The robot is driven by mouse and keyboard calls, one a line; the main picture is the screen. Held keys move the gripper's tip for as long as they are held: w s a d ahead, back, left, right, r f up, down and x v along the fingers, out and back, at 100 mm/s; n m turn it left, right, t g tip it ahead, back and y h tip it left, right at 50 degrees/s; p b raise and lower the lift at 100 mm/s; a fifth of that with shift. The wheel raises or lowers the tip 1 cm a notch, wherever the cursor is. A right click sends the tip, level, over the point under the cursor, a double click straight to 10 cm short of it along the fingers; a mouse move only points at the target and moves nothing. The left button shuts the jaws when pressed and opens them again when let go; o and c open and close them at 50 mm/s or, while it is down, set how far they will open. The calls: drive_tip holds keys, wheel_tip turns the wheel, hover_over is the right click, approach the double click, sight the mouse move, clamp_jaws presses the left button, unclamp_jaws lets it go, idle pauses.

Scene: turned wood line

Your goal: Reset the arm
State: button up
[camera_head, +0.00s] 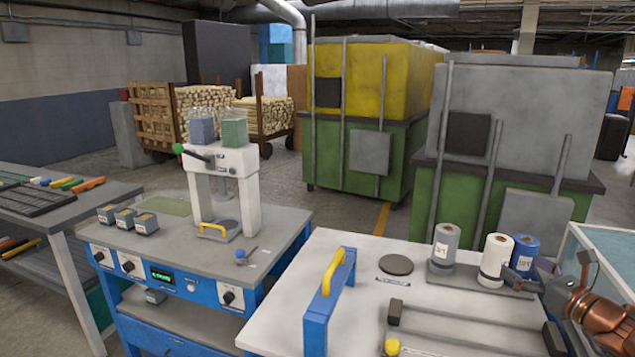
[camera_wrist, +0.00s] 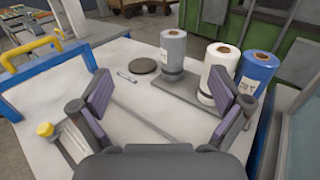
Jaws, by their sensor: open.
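My gripper (camera_wrist: 162,112) is open and empty in the wrist view, its two purple-padded fingers spread wide above the white table (camera_wrist: 150,52). In the head view my copper-coloured arm is at the lower right edge, and the gripper there is only partly visible. Beyond the fingers in the wrist view stand a grey roll (camera_wrist: 173,50), a white roll (camera_wrist: 217,66) and a blue roll (camera_wrist: 257,70). The right finger overlaps the view near the white and blue rolls; I cannot tell the exact gap.
The white table (camera_head: 345,262) carries a blue frame with a yellow handle (camera_head: 333,270), a dark round disc (camera_head: 397,264) and a yellow knob (camera_head: 392,346). A blue workbench (camera_head: 180,245) with a white press (camera_head: 247,185) stands left. Green-based machines stand behind.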

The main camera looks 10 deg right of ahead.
drive_tip(key=a+f+n+g+y+b, duration=0.2)
drive_tip(key=a+n+g+y, duration=0.35)
drive_tip(key=a, duration=0.85)
drive_tip(key=a+f+n+g+y+b, duration=0.1)
drive_tip(key=a+f+n+g+y, duration=0.15)
drive_tip(key=a+n, duration=0.85)
drive_tip(key=s+a+f+n+g+b, duration=0.1)
drive_tip(key=s+a+g, duration=0.15)
drive_tip(key=a, duration=0.25)
drive_tip(key=s+a+f+n+g+b, duration=0.1)
drive_tip(key=s+a+f+g, duration=0.1)
drive_tip(key=s+a, duration=0.3)
drive_tip(key=s+a+f+n+g+h+b, duration=0.1)
drive_tip(key=s+a+f+n+g+h, duration=0.3)
drive_tip(key=s, duration=0.3)
drive_tip(key=s+a+f+n+g+h+b, duration=0.1)
drive_tip(key=s+a+f+n+g, duration=0.1)
drive_tip(key=s+f+n, duration=0.4)
drive_tip(key=s+d+f+n+g+h+b, duration=0.1)
drive_tip(key=s+d+f+n+h, duration=0.1)
drive_tip(key=s+d+n+h, duration=0.3)
drive_tip(key=s+d+f+g+h+b, duration=0.1)
drive_tip(key=s+d+f+h+b, duration=0.1)
drive_tip(key=s+d, duration=0.35)
wheel_tip(320, 180, up, 14)
drive_tip(key=a+t+p, duration=0.1)
drive_tip(key=a+p, duration=0.1)
drive_tip(key=p, duration=1.1)
drive_tip(key=shift+s+f, duration=0.2)
drive_tip(key=shift+s, duration=0.1)
